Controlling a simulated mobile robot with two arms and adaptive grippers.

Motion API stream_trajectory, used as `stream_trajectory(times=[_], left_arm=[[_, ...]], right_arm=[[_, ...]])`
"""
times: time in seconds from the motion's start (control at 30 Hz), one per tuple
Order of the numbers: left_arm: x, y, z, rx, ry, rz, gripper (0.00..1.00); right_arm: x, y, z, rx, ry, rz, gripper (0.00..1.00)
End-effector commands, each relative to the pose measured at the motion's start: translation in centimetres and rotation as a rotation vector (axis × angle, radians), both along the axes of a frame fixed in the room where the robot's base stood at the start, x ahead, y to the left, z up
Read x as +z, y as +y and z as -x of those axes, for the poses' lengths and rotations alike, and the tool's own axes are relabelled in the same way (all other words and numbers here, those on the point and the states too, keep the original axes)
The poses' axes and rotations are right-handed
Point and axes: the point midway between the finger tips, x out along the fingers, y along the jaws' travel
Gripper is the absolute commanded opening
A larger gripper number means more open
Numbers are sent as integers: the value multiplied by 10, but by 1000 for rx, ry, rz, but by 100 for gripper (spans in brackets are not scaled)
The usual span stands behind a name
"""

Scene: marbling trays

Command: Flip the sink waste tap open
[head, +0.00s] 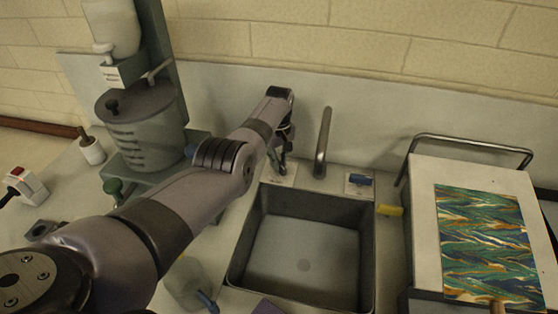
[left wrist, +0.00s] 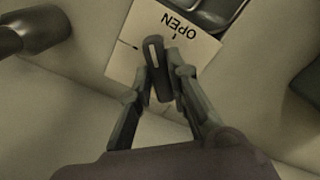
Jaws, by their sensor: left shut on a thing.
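The waste tap is a dark lever knob (left wrist: 156,62) with a pale stripe, on a white plate (left wrist: 118,62) marked OPEN beside the sink. In the head view the plate (head: 272,181) sits at the sink's back left corner. My left gripper (left wrist: 161,76) is shut on the knob, a finger on each side. The pale stripe lies between the tick by OPEN and another tick to the left, short of the OPEN tick. In the head view my left gripper (head: 280,160) largely hides the knob. My right gripper is in neither view.
The grey sink (head: 304,250) has a tall faucet (head: 323,143) behind it. A blue knob (head: 360,180) is at its back right, with a yellow block (head: 390,210) nearby. A marbled sheet (head: 485,240) lies at right. A dispenser (head: 147,125) stands at left.

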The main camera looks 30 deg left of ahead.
Motion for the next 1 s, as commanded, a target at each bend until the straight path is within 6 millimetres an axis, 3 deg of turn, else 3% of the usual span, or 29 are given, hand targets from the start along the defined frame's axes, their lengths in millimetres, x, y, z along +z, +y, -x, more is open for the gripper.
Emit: stream_trajectory(times=[0.43,1.0], left_arm=[[1,0,0,-89,-1,0,0],[1,0,-1,-534,-3,0,0]], right_arm=[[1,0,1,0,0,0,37],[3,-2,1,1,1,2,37]])
